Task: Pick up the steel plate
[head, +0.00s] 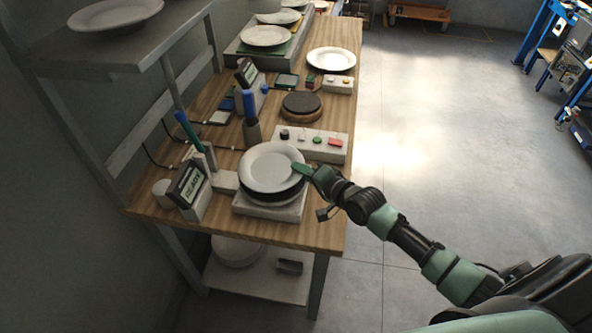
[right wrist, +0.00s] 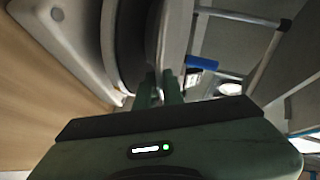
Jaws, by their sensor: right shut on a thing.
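The steel plate (head: 268,168), round and pale grey, is at the near end of the wooden bench. It sits on or just above a dark round pad on a white square base (head: 262,204). My right gripper (head: 300,170) is shut on the plate's right rim. In the right wrist view, the gripper's two fingers (right wrist: 160,88) meet the rim of the plate (right wrist: 176,38), seen nearly edge-on. Whether the plate touches the pad cannot be told. My left gripper is not in view.
A display box (head: 188,184) stands left of the plate. Behind the plate are a button box (head: 312,143) and a dark round pad (head: 301,104). Another plate (head: 331,59) lies farther back. A shelf (head: 110,50) rises at left. Open floor lies right of the bench.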

